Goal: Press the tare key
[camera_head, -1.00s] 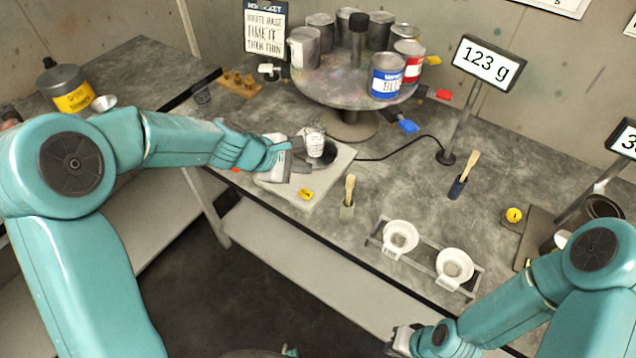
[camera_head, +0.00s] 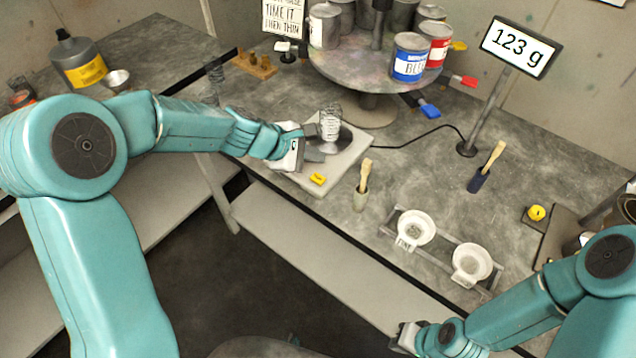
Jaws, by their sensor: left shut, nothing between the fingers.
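The scale (camera_head: 352,160) is a pale flat box on the bench with a dark round pan. A yellow key (camera_head: 317,179), which I take to be the tare key, is at the scale's front left. The display (camera_head: 520,47) on a post reads 123 g. My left gripper (camera_head: 318,152) is shut and empty over the scale's left part, behind the key and close to the cup. Whether it touches the scale is unclear. My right gripper (camera_head: 398,338) is low at the bottom, clear of the scale; its fingers are hard to make out.
A turntable (camera_head: 350,68) with several paint cans stands behind the scale. A rack with two white cups (camera_head: 440,250) is farther right. A black cable (camera_head: 405,147) runs to the display post.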

